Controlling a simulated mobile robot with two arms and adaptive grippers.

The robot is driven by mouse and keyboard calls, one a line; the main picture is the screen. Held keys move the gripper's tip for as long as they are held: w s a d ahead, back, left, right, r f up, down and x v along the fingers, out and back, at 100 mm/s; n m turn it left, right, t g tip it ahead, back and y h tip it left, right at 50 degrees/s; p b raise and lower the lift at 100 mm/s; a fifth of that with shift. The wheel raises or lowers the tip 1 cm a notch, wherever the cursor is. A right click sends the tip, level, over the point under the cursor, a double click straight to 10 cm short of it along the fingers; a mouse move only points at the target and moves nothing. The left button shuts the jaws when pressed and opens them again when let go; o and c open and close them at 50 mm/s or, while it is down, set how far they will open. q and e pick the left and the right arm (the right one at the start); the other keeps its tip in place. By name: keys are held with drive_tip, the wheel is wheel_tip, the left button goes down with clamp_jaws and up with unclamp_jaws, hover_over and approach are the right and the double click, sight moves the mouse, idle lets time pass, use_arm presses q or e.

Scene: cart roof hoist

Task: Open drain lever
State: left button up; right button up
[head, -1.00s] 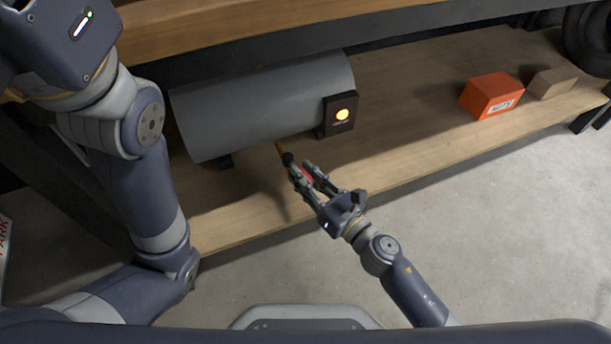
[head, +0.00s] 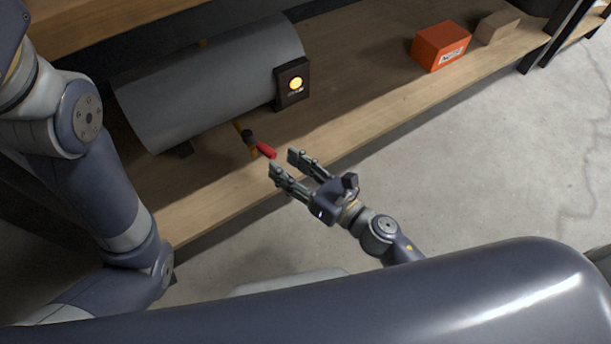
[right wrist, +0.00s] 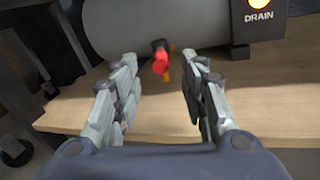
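The drain lever is a short handle with a red grip (head: 266,150) and a black and yellow base. It sticks out below the front of a grey cylindrical tank (head: 200,85). My right gripper (head: 283,161) is open and empty, just in front of the red grip and apart from it. In the right wrist view the red grip (right wrist: 160,62) shows beyond and between the two spread fingers. A black panel (head: 292,84) with a lit yellow lamp is on the tank's right end; the right wrist view reads DRAIN on it. My left gripper is out of view.
The tank rests on a wooden shelf (head: 375,100) with another board above. An orange box (head: 440,47) and a brown box (head: 497,27) stand farther right. Open concrete floor lies in front of the shelf.

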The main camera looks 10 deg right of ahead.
drive_tip(key=shift+v, duration=2.65)
